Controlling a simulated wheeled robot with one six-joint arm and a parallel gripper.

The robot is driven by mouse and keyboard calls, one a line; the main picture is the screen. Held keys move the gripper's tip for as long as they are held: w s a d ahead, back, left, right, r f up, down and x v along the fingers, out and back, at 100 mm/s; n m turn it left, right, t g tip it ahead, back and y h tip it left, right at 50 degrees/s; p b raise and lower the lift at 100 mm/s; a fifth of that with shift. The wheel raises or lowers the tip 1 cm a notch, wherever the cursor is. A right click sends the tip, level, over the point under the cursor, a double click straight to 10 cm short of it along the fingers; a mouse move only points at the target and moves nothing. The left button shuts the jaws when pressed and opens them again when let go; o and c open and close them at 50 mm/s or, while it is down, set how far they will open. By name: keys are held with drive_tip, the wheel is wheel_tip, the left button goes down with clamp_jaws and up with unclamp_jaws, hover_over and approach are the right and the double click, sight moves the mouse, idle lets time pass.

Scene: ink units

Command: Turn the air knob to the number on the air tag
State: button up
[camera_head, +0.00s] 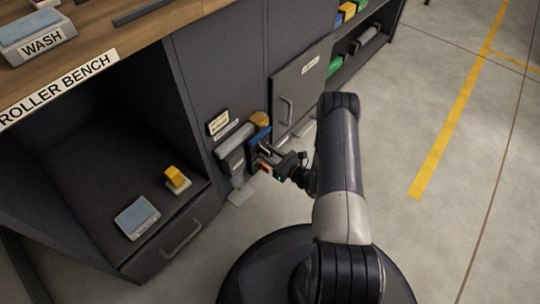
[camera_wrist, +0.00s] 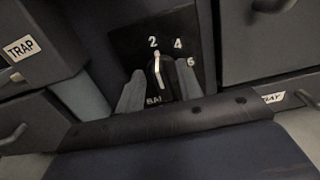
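The air knob (camera_wrist: 158,70) is a dark dial with a white pointer on a black plate in the wrist view. The pointer stands nearly upright, close to the printed 2. The numbers 4 and 6 follow to the right. A label starting "BAL" below is partly hidden. My gripper (camera_wrist: 159,84) has its two grey fingers apart, one on each side of the knob; contact is unclear. In the head view my gripper (camera_head: 264,155) is at the low unit, hiding the knob. A pale tag (camera_head: 218,122) is on the cabinet there, its writing unreadable; I cannot tell if it is the air tag.
A TRAP label (camera_wrist: 20,48) is on a grey block at left in the wrist view. A handled cabinet door (camera_head: 300,92) stands right of the unit. An open shelf (camera_head: 100,185) holds a blue-topped block (camera_head: 137,217) and a yellow-topped piece (camera_head: 176,178). Floor at right is clear.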

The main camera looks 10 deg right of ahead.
clamp_jaws()
idle(0.4)
drive_tip(key=shift+m, duration=0.4)
drive_tip(key=shift+w+d+f+m+b, duration=0.15)
drive_tip(key=shift+m+b, duration=0.55)
drive_tip(key=shift+m, duration=2.15)
drive_tip(key=shift+w+d+f+m+b, duration=0.15)
drive_tip(key=shift+m+b, duration=0.6)
drive_tip(key=shift+m, duration=2.15)
drive_tip(key=shift+w+d+f+m+b, duration=0.2)
drive_tip(key=shift+m+b, duration=0.5)
drive_tip(key=shift+m, duration=2.15)
drive_tip(key=shift+s+a, duration=0.1)
drive_tip(key=shift+s, duration=0.05)
